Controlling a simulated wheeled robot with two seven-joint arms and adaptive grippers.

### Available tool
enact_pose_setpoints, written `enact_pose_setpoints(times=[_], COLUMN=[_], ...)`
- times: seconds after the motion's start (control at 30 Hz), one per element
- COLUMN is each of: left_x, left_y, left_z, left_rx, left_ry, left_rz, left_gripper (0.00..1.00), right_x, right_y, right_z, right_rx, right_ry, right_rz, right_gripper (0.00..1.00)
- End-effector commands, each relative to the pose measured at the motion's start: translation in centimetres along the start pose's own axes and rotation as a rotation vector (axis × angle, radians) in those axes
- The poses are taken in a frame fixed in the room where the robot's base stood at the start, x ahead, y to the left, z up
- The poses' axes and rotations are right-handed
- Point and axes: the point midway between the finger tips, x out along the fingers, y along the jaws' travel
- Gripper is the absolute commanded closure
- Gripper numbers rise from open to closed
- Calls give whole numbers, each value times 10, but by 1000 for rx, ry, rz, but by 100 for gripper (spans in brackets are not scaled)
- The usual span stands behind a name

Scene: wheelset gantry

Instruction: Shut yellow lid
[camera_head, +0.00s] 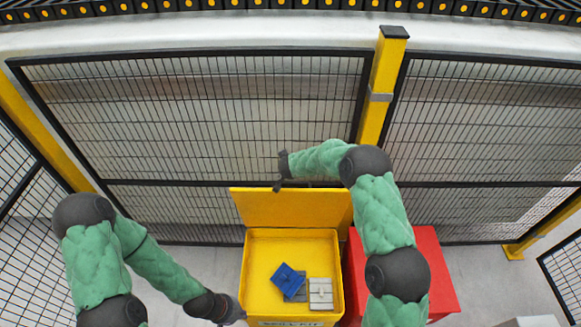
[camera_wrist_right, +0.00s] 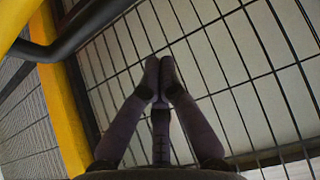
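The yellow lid (camera_head: 285,208) stands raised at the back of the yellow box (camera_head: 247,255), which is open. Inside the box lie a blue piece (camera_head: 287,276) and grey pieces (camera_head: 320,292). My right gripper (camera_head: 281,184) is at the lid's upper edge, left of the lid's middle; I cannot tell whether it touches. In the right wrist view its fingertips (camera_wrist_right: 159,75) are together with nothing between them. My left gripper (camera_head: 238,318) is low by the box's front left corner, and its fingers are too small to read.
A red box (camera_head: 428,265) stands right of the yellow box, partly behind my right arm. A black mesh fence (camera_head: 200,120) with a yellow post (camera_head: 383,85) runs behind. Grey floor (camera_head: 490,285) is free at the right.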

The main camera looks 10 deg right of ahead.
Motion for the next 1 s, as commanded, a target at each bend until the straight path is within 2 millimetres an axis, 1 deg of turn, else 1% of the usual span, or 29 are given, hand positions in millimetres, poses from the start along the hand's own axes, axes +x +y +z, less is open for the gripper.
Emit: enact_pose_setpoints(times=[0.13,0.3,0.53,0.7,1.0], left_x=[0,6,10,10,10], left_y=[0,-2,-3,-4,-4], left_z=[0,0,0,0,0], left_rx=[0,0,0,0,0], left_ry=[0,0,0,0,0], left_rz=[0,0,0,0,0], left_gripper=[100,100,100,100,100], right_x=[15,9,2,0,0], right_y=[0,0,0,0,0], right_z=[0,17,33,38,38], right_rx=[2,-1,0,1,1], right_ry=[0,-1,0,0,1], right_rz=[0,0,-1,0,-1], right_gripper=[100,100,100,100,100])
